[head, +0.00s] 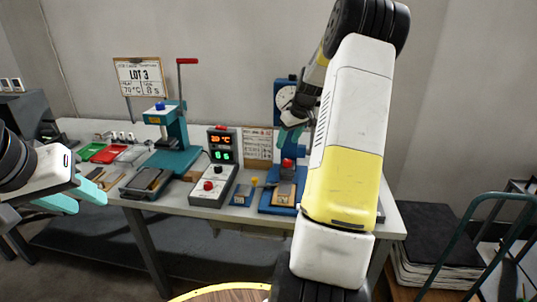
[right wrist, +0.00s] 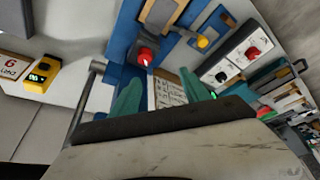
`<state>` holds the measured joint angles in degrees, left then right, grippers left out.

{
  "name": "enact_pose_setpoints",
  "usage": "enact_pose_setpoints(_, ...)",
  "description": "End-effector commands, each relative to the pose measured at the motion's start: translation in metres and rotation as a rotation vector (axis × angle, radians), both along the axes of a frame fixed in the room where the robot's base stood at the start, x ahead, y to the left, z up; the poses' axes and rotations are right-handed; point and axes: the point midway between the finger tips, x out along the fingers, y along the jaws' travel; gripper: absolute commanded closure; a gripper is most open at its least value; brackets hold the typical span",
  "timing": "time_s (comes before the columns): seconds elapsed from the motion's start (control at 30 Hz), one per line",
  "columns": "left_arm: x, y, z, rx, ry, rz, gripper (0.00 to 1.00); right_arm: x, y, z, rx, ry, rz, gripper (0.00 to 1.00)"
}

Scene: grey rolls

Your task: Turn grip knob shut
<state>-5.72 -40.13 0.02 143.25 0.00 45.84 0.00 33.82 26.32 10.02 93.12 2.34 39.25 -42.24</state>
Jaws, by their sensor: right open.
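A blue upright tester with a round white dial (head: 284,96) stands on the bench. A red knob (head: 288,163) sits low on it; the knob also shows in the right wrist view (right wrist: 145,57). I cannot tell for certain that this is the grip knob. My right gripper (head: 291,133) is open and empty in front of the tester, above the red knob; its teal fingers show apart in the right wrist view (right wrist: 160,92), with the knob beyond them. My left gripper (head: 76,196) is open and empty at the left, in front of the bench.
The control box (head: 222,185) has lit displays and knobs. A small blue box with a yellow knob (head: 254,181) stands beside it. A teal press (head: 172,158) and red and green trays stand left on the bench. A teal-railed cart (head: 500,215) is at right.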

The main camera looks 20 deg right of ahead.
Motion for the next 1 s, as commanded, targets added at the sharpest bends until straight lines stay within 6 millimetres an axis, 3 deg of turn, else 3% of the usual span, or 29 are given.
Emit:
enact_pose_setpoints(0.03, 0.0, 0.0, 0.0, 0.0, 0.0, 0.0, 0.64, 0.004, -0.013, -0.014, 0.006, 0.003, -0.002, 0.46)
enact_pose_setpoints(0.2, 0.0, 0.0, 0.0, 0.0, 0.0, 0.0, 0.64, 0.011, -0.031, -0.037, 0.007, 0.004, 0.005, 0.46)
enact_pose_setpoints(0.6, 0.0, 0.0, 0.0, 0.0, 0.0, 0.0, 0.64, 0.032, -0.027, -0.091, 0.007, 0.006, 0.007, 0.46)
enact_pose_setpoints(0.8, 0.0, 0.0, 0.0, 0.0, 0.0, 0.0, 0.64, 0.039, -0.026, -0.106, 0.006, 0.005, 0.006, 0.46)
enact_pose_setpoints(1.0, 0.0, 0.0, 0.0, 0.0, 0.0, 0.0, 0.64, 0.04, -0.025, -0.108, 0.006, 0.003, 0.005, 0.46)
